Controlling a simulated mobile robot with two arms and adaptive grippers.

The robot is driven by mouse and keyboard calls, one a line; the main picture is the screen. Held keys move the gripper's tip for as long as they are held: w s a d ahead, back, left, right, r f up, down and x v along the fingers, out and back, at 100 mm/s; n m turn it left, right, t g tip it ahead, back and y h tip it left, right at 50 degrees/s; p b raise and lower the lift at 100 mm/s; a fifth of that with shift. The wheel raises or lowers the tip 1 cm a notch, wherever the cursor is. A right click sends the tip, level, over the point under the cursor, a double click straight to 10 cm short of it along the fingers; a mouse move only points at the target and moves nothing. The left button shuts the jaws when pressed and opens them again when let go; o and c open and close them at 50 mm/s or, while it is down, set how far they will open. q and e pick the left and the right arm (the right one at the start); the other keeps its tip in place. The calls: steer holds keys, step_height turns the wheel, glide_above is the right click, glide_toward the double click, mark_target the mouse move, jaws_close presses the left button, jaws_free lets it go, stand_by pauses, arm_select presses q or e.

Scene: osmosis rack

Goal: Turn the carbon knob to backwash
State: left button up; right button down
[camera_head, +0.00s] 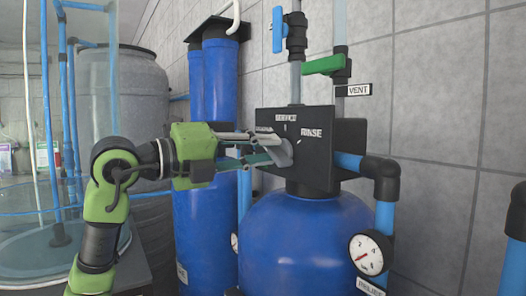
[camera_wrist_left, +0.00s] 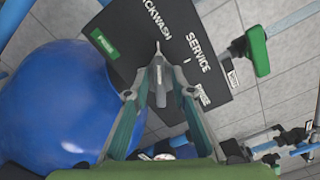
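The carbon knob (camera_head: 284,154) is a grey lever on a dark valve head (camera_head: 318,172) above a blue tank. In the left wrist view the knob (camera_wrist_left: 158,74) stands between my fingertips, its narrow end toward the word BACKWASH (camera_wrist_left: 160,22). SERVICE (camera_wrist_left: 200,50) and RINSE (camera_wrist_left: 203,95) are off to its right there. My left gripper (camera_head: 276,149) reaches it from the left in the head view; its fingers (camera_wrist_left: 157,88) appear shut on both sides of the knob. In the head view the fingers cover much of the knob and the backwash label. My right gripper is out of view.
The blue tank (camera_head: 305,240) has a pressure gauge (camera_head: 370,253) at its right. A green-handled valve (camera_head: 324,65) and a blue-handled valve (camera_head: 278,30) stand above the valve head. Tall blue filter housings (camera_head: 219,80) stand behind my gripper. Pipes (camera_head: 380,180) crowd the right.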

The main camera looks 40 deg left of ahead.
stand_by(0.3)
arm_select(q)
steer(key=v, duration=1.2)
steer(key=shift+a+f, duration=0.1)
stand_by(0.4)
